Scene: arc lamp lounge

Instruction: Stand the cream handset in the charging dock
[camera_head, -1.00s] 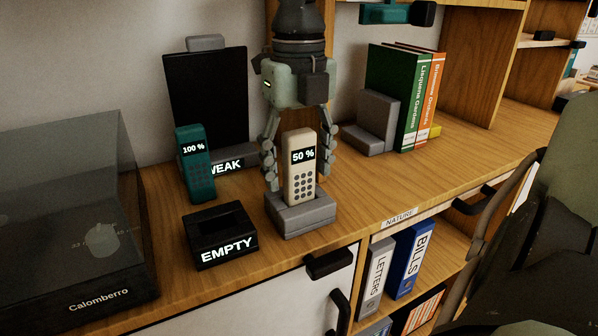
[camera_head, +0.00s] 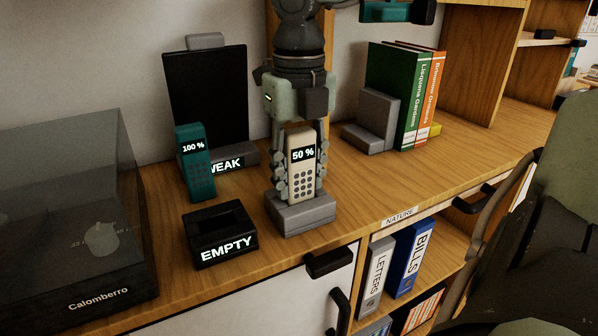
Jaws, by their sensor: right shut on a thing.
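The cream handset (camera_head: 301,175), its screen reading 50 %, stands upright with its lower end in a grey block-shaped base (camera_head: 302,216) on the wooden counter. My right gripper (camera_head: 300,183) comes down from above and is shut on the handset, with fingers at its left and right sides. A black dock (camera_head: 220,234) lettered EMPTY, with an open slot in its top, sits to the left of the grey base. My left gripper is not in view.
A teal handset (camera_head: 194,164) reading 100 % stands behind the black dock. A dark clear-lidded box (camera_head: 75,215) is at left. Books (camera_head: 405,95) and a grey bookend (camera_head: 374,120) stand at back right. The counter right of the handset is clear.

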